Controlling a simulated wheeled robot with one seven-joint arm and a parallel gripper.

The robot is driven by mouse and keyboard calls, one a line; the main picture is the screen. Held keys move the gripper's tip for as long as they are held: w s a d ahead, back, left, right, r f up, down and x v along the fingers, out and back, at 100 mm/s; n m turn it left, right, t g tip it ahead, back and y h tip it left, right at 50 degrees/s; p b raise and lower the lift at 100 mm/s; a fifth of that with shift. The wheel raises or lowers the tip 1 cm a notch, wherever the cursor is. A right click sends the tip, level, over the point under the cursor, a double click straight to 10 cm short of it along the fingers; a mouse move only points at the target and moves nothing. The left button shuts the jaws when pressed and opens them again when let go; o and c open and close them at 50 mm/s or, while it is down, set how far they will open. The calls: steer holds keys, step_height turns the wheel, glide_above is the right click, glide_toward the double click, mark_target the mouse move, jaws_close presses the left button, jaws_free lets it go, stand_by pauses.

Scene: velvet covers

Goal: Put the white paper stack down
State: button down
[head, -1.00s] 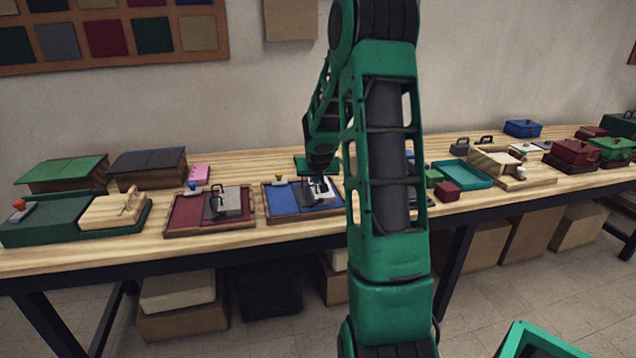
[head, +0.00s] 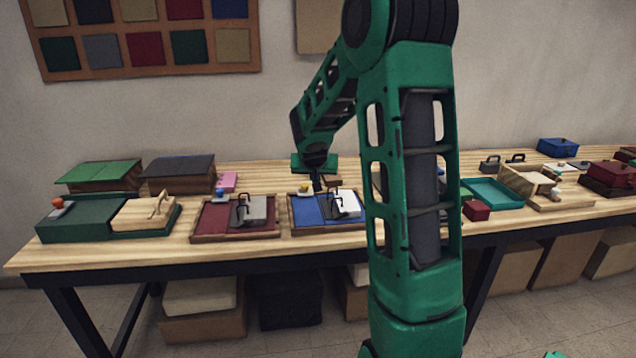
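The white paper stack (head: 347,204) lies in the right part of a wooden tray with a blue lining (head: 307,212), in the middle of the table. A dark handled piece (head: 336,207) stands at its left edge, covering part of it. My gripper (head: 318,186) points down just behind and above the tray, near its back edge and left of the white stack. It appears apart from the stack. Its fingers are small and dark, so I cannot tell whether they are open or shut.
A similar red-lined tray (head: 213,218) with a grey stack (head: 257,208) stands to the left. A small yellow-topped piece (head: 304,189) is by the blue tray's back edge. A teal tray (head: 494,192) stands right. My arm hides the table right of the blue tray.

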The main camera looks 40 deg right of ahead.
steer(key=c, duration=0.5)
jaws_free()
